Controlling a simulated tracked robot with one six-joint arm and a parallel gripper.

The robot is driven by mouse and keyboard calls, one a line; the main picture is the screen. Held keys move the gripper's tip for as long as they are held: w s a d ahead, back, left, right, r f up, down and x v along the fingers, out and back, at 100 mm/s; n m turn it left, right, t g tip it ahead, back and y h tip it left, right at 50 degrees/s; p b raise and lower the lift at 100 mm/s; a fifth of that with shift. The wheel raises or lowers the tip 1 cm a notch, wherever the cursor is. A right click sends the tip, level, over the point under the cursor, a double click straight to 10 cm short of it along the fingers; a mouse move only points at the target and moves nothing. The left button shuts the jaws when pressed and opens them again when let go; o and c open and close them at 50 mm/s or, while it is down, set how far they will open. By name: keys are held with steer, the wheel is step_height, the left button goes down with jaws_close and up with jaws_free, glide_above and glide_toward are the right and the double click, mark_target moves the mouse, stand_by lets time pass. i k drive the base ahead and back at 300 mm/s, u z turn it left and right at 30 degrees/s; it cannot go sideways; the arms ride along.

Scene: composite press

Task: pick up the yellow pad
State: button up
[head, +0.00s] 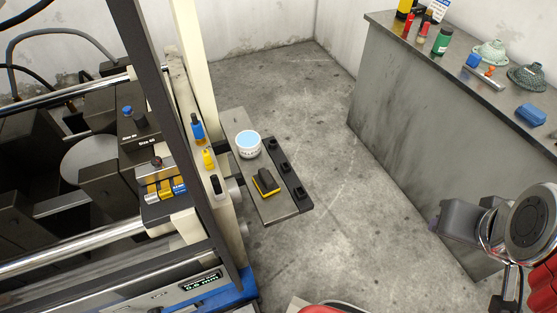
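The yellow pad (266,182) lies on a small grey side shelf (286,206) that juts out from the press. It has a yellow base and a dark block or grip on top. My gripper (440,219) is at the right of the picture, over the floor, well apart from the pad and to its lower right. The fingers are small and partly hidden by my own arm, so I cannot tell whether they are open or shut. Nothing stands on top of the pad.
A white tub with a light blue top (248,144) stands just behind the pad. A black strip with several raised blocks (285,168) runs along the shelf's right side. The press frame (172,150) rises at left. A cluttered counter (440,75) stands at right, with bare floor between.

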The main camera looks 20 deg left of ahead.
mark_target(266, 183)
steer(key=z, duration=0.05)
steer(key=i, duration=1.55)
steer(key=u, duration=4.1)
